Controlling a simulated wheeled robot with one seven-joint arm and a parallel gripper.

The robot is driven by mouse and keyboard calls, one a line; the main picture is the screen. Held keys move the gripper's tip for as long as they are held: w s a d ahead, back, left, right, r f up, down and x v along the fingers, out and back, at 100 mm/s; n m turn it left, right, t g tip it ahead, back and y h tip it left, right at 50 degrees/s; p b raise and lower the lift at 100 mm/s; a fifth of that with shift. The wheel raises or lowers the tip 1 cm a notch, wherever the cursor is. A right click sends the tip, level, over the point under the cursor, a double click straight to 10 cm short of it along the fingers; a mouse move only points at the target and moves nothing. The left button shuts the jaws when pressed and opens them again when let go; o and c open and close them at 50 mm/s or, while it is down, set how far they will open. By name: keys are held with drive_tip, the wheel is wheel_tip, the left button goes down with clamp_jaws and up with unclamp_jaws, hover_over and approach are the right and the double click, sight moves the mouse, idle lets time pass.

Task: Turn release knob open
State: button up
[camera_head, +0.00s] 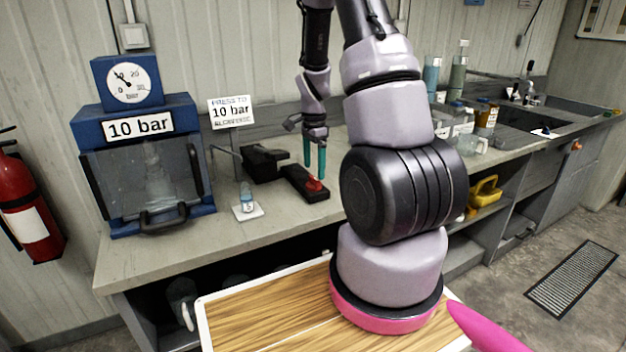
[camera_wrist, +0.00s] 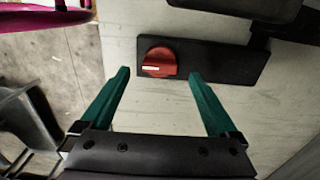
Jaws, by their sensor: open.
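The release knob (camera_wrist: 159,62) is red with a white line and sits at the left end of a black base plate (camera_wrist: 215,62) in the wrist view. In the head view the knob (camera_head: 314,186) is on the black base on the bench. My gripper (camera_head: 315,163) has teal fingers and is open above the knob. In the wrist view my gripper (camera_wrist: 158,78) has its fingers apart, one on each side of the knob and a little nearer the camera. The fingers hold nothing. The knob's white line lies about level across the picture.
A blue press (camera_head: 140,160) with a "10 bar" label and a dial gauge (camera_head: 132,80) stands at the left of the bench (camera_head: 260,232). A black pump body (camera_head: 262,162) is beside the knob base. A small vial on a white pad (camera_head: 248,212) is in front. A sign (camera_head: 231,112) stands behind.

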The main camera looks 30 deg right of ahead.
sight(314, 178)
drive_tip(key=shift+f, duration=2.35)
drive_tip(key=c, duration=1.4)
